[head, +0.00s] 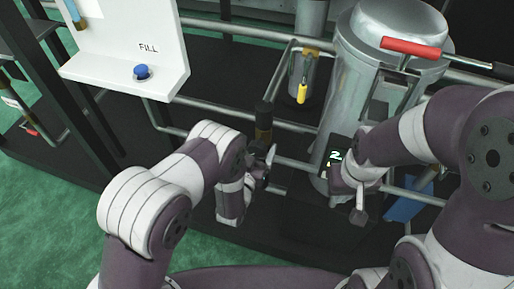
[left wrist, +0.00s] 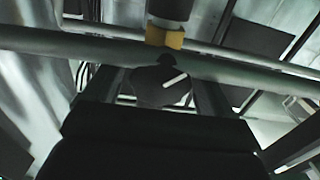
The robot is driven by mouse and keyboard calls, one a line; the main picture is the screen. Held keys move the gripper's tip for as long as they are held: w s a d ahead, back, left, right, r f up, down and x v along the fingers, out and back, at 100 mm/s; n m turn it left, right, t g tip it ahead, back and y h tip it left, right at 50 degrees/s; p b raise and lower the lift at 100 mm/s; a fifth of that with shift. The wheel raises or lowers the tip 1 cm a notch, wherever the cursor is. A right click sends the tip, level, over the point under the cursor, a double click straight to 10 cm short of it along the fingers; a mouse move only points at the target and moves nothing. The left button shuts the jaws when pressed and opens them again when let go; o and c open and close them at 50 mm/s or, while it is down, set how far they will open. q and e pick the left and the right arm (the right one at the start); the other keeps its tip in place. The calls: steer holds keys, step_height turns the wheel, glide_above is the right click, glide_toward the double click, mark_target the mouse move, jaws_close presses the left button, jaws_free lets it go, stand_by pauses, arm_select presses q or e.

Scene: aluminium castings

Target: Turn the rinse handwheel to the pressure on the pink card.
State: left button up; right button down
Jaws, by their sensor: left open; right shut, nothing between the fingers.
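In the left wrist view a dark round part with a white bar (left wrist: 162,92) sits between the fingers of my left gripper; it may be the rinse handwheel, but no label shows. The collar also shows in the left wrist view (left wrist: 165,38). I cannot tell whether the fingers touch the round part. My right gripper (head: 358,208) is shut and empty, in front of the metal tank. No pink card is visible in either view.
A metal tank (head: 362,75) stands behind my right arm, with a red-handled lever (head: 411,48). A yellow-handled valve (head: 302,93) hangs on the pipes.

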arm_select(q)
steer(key=c, duration=1)
steer(key=shift+o, duration=0.2)
steer(key=shift+n, duration=0.4)
steer(key=n, duration=0.5)
steer(key=shift+a+n, duration=0.15)
steer(key=shift+n, duration=0.15)
steer(key=n, duration=0.6)
steer(key=shift+a+f+n, duration=0.1)
steer(key=shift+f+n, duration=0.05)
steer(key=shift+n, duration=0.15)
steer(key=o, duration=1)
steer(key=shift+n, duration=0.3)
steer(key=shift+c, duration=0.2)
